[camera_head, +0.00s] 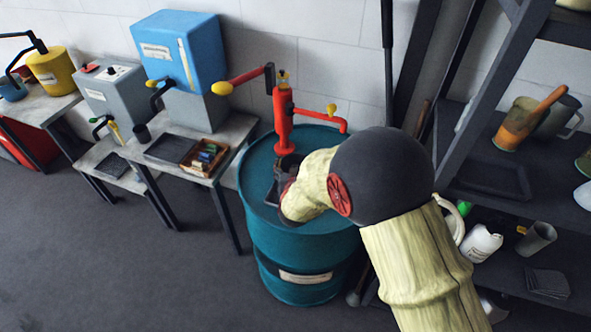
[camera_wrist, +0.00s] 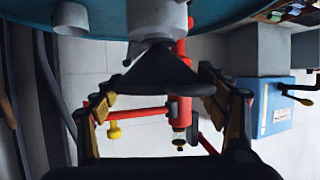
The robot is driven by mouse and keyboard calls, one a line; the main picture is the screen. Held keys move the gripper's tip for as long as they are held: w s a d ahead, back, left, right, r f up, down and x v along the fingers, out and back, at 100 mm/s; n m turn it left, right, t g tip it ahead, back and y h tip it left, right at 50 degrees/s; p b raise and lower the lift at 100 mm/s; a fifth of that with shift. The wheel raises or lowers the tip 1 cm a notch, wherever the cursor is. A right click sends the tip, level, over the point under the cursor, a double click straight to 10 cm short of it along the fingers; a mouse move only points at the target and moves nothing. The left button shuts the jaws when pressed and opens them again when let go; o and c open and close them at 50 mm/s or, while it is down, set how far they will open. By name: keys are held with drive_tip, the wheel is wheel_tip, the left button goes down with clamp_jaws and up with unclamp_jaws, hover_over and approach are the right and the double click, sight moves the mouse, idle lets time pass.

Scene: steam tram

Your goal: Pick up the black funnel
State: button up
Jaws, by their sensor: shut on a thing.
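The black funnel (camera_wrist: 158,72) is a dark cone in the middle of the wrist view, between the two fingers of my gripper (camera_wrist: 162,82). My gripper is shut on it. The funnel's narrow end points toward a grey cylindrical vessel (camera_wrist: 157,20) at the top of that view; I cannot tell if they touch. In the head view my arm reaches over the teal drum (camera_head: 262,205), beside the red hand pump (camera_head: 283,125). My wrist hides most of the gripper and the funnel there.
The pump's spout and yellow-knobbed handle stand close to my arm. A bench with a blue dispenser (camera_head: 180,50) and a wooden tray (camera_head: 204,157) is at the left. A dark shelf (camera_head: 490,180) with cans and bottles is at the right. The floor at lower left is clear.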

drive_tip(key=shift+c, duration=1.2)
drive_tip(key=shift+r, duration=0.45)
drive_tip(key=r, duration=0.1)
drive_tip(key=r+p, duration=0.1)
drive_tip(key=r, duration=0.1)
drive_tip(key=shift+s+r, duration=0.2)
drive_tip(key=shift+s, duration=0.15)
drive_tip(key=s+d+r+p, duration=0.2)
drive_tip(key=s+r, duration=0.6)
drive_tip(key=s, duration=0.5)
drive_tip(key=shift+d+r, duration=0.25)
drive_tip(key=shift+r, duration=0.1)
drive_tip(key=shift+r+p, duration=0.15)
drive_tip(key=shift+p, duration=0.25)
wheel_tip(320, 180, up, 3)
drive_tip(key=p, duration=0.2)
drive_tip(key=shift+f+p, duration=0.2)
drive_tip(key=shift+p, duration=0.1)
